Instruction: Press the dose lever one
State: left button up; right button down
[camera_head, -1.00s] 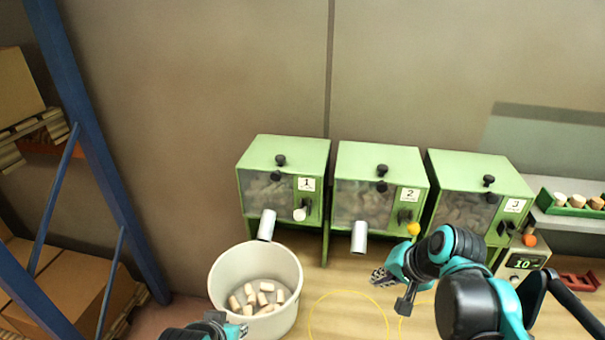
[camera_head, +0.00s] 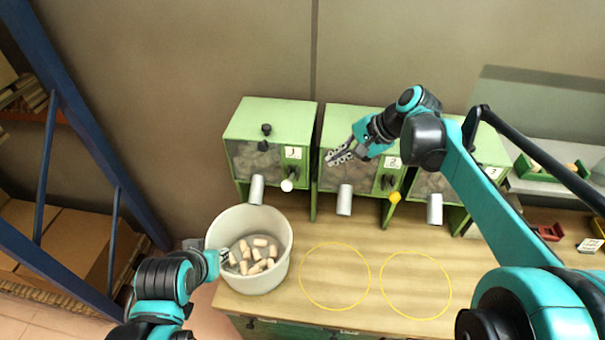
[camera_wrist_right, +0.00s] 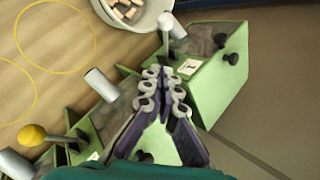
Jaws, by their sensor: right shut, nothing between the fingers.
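Dose lever one has a white knob (camera_head: 288,184) on the front of the green dispenser labelled 1 (camera_head: 270,112). The knob also shows in the right wrist view (camera_wrist_right: 166,22), past my fingertips. My right gripper (camera_head: 336,157) is shut and empty, in front of the dispenser labelled 2 (camera_head: 345,113), to the right of and above the white knob in the head view. Its fingers also show in the right wrist view (camera_wrist_right: 161,86), apart from the knob. My left gripper (camera_head: 224,257) is at the left side of the bucket; its jaws are too small to judge.
A cream bucket (camera_head: 284,262) with several corks stands below dispenser 1's spout (camera_head: 257,190). Dispenser 2 has a yellow lever knob (camera_head: 395,197). Dispenser 3 is partly hidden by my right arm. Two yellow rings mark clear wooden table (camera_head: 374,308).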

jog(key=s+a+p+x, duration=0.1)
jog(key=s+a+x, duration=0.1)
jog(key=x, duration=1)
jog(key=shift+w+a, duration=0.15)
jog(key=shift+a, duration=0.1)
jog(key=shift+s+f+t+b, duration=0.25)
jog(key=shift+f+t+b, duration=0.1)
jog(key=shift+b, duration=0.15)
